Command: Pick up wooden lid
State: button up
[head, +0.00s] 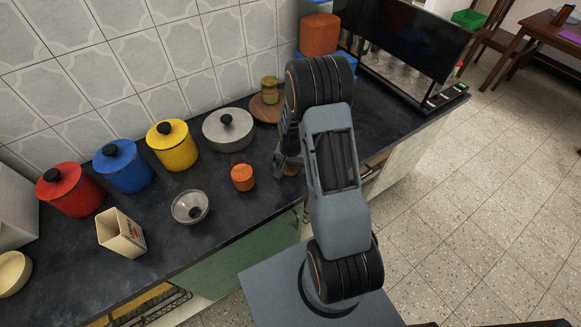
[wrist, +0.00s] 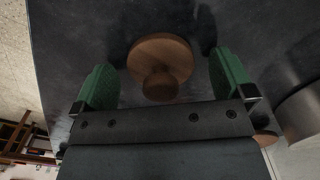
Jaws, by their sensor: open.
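The wooden lid (wrist: 165,50) is a round brown disc with a round knob, lying on the dark countertop in the wrist view. In the head view, a small part of what looks like the same lid (head: 291,170) shows under my gripper; the rest is hidden by the arm. My gripper (head: 284,160) is open and points down over the counter. In the wrist view my gripper (wrist: 162,80) has its green finger pads on either side of the lid, with a gap on both sides. Nothing is held.
An orange canister (head: 242,177) stands just left of my gripper. A grey lidded pot (head: 228,130) and a wooden board (head: 262,108) bearing a jar (head: 269,88) are behind. Yellow (head: 172,146), blue (head: 123,167) and red (head: 70,190) pots line the wall.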

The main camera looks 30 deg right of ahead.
jog(key=shift+c, duration=0.5)
jog(key=c, duration=0.9)
jog(key=shift+r, duration=0.1)
